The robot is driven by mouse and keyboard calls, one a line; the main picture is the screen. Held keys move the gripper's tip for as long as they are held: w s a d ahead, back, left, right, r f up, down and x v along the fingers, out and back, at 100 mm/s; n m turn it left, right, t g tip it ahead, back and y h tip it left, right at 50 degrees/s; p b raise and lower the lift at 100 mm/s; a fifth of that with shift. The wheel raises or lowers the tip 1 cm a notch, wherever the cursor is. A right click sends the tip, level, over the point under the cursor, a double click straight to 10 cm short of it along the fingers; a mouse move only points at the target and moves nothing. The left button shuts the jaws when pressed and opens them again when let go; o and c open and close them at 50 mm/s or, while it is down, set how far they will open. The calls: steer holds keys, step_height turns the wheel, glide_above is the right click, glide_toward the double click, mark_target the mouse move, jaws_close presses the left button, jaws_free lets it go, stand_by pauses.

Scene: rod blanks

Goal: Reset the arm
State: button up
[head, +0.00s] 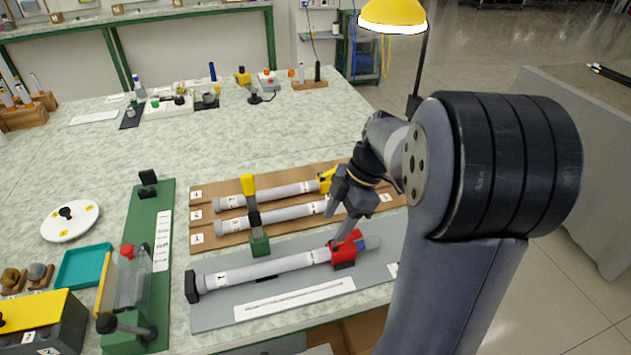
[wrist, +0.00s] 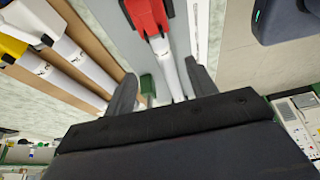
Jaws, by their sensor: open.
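My arm reaches over the bench from the right. My gripper (head: 338,215) is open, its fingers pointing down just above and beside a red clamp (head: 344,251). The clamp holds the right end of a grey rod (head: 265,270) on a grey board (head: 215,312). In the wrist view the two fingers of my gripper (wrist: 162,72) stand apart, with the rod (wrist: 166,62) and red clamp (wrist: 147,14) seen beyond them. Nothing shows held between the fingers. I cannot tell if a finger touches the clamp.
Two more rods (head: 285,191) lie on brown boards behind, one with a yellow clamp (head: 326,180). A yellow-topped post (head: 248,186) stands near the grey rod. A green fixture (head: 130,285) and teal tray (head: 84,265) are at left. A yellow lamp (head: 393,12) is behind my arm. The bench middle is clear.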

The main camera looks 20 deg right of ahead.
mark_target(317, 252)
steer(key=b+x, duration=0.1)
steer(key=x, duration=1)
steer(key=shift+r+p, duration=0.45)
steer(key=shift+r, duration=0.15)
steer(key=shift+f, duration=0.1)
